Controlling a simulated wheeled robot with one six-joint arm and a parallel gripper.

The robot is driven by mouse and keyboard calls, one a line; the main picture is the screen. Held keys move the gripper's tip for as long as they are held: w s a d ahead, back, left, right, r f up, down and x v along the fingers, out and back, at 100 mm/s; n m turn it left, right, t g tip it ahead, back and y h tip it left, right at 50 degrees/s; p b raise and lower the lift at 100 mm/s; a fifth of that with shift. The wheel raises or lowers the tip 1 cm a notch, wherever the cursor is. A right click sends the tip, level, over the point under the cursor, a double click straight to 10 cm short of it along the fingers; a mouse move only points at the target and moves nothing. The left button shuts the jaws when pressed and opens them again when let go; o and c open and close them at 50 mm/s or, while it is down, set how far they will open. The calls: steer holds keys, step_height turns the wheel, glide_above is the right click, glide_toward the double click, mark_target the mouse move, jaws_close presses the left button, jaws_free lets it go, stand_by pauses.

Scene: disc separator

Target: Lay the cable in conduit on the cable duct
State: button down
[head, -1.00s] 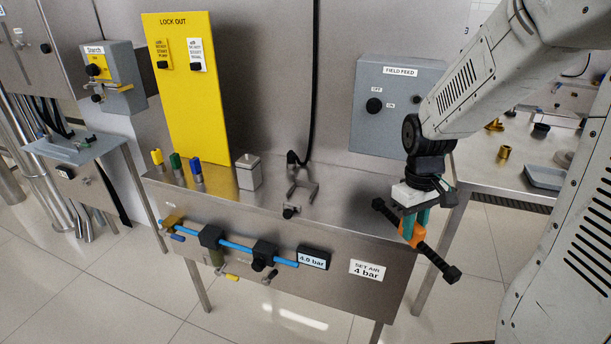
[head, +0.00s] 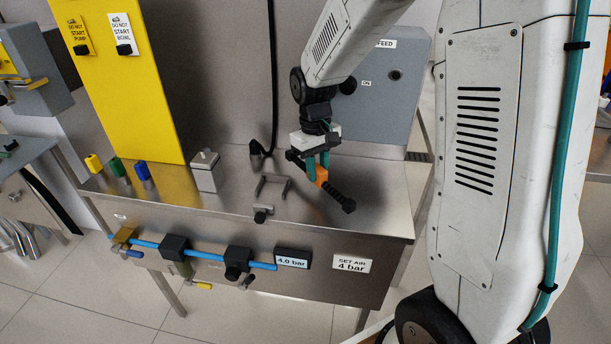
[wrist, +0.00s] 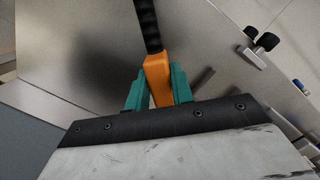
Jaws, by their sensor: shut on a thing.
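The cable in conduit is a black ribbed piece (head: 338,194) with an orange middle section. My gripper (head: 311,170) is shut on the orange section, and the black ends stick out on both sides, sloping down to the right. In the wrist view the orange section (wrist: 157,82) sits between the teal fingers (wrist: 153,76), with one black ribbed end beyond it. The gripper is over the right part of the steel bench. A grey forked bracket (head: 268,190) stands on the bench to its left, apart from the conduit. I cannot tell for sure which thing is the cable duct.
The steel bench (head: 375,210) carries a small grey box (head: 205,172) and yellow, green and blue tags (head: 118,167). A blue air line (head: 205,255) with valves runs along its front. A yellow lock-out board (head: 150,110) and grey feed box (head: 390,100) stand behind.

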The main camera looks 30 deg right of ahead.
mark_target(307, 176)
steer(key=w, duration=0.1)
steer(key=a, duration=0.1)
steer(key=w, duration=0.1)
steer(key=shift+w+a+f, duration=0.15)
steer(key=shift+w+a, duration=0.1)
steer(key=shift+w, duration=0.1)
steer(key=shift+f, duration=1.75)
steer(key=shift+f, duration=0.1)
steer(key=c, duration=1.2)
jaws_free()
